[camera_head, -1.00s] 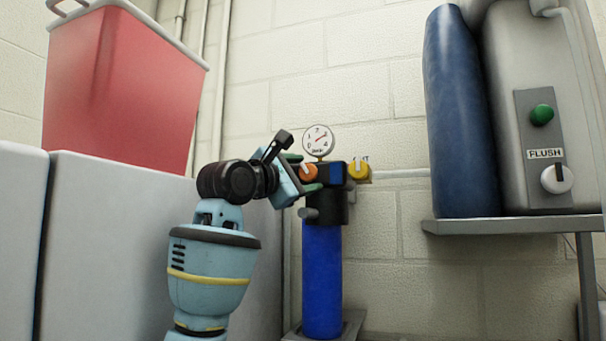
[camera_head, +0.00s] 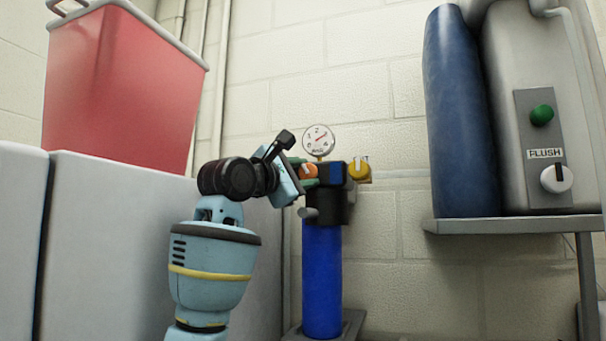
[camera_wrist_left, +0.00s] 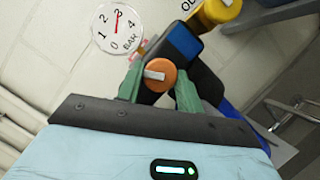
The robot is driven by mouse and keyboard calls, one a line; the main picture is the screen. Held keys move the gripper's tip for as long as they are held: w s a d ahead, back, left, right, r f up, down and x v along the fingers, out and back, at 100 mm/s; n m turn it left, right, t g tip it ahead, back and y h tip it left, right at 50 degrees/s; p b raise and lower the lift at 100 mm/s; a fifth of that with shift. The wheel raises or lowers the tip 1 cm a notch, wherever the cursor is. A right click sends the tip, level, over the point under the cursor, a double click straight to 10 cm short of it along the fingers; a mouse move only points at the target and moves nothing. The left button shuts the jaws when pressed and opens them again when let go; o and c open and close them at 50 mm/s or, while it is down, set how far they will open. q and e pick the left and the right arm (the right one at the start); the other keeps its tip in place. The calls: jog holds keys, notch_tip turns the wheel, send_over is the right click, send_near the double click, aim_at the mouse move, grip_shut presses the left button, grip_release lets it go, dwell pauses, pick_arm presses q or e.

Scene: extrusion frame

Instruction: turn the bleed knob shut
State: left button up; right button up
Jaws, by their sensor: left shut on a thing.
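An orange knob (camera_head: 308,171) with a pale pointer bar sits on the left of the black filter head (camera_head: 330,190). No bleed label is readable, so I cannot tell from lettering that it is the bleed knob. My left gripper (camera_head: 304,172) is shut on this orange knob, its green fingers on either side. In the left wrist view the orange knob (camera_wrist_left: 158,75) shows between the fingertips of my left gripper (camera_wrist_left: 160,84), its bar close to level in the picture. My right gripper is not in view.
A round gauge (camera_head: 319,140) stands above the head. A yellow knob (camera_head: 359,169) is close on the right. A blue filter body (camera_head: 322,280) hangs below. A grey shelf (camera_head: 510,224) with tanks is at right; a red bin (camera_head: 120,90) is at upper left.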

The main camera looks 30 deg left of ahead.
pick_arm(q)
jog(key=shift+r+m+g+h, duration=0.15)
jog(key=shift+m+g, duration=0.4)
jog(key=shift+m, duration=0.95)
jog(key=shift+m+g+h, duration=0.15)
jog(key=shift+m+g, duration=0.4)
jog(key=shift+m, duration=0.95)
jog(key=o, duration=1)
jog(key=shift+s+a, duration=0.2)
jog(key=shift+s, duration=1.1)
jog(key=shift+s+a, duration=0.25)
jog(key=shift+s, duration=1)
jog(key=shift+s+a, duration=0.2)
jog(key=shift+s, duration=1.1)
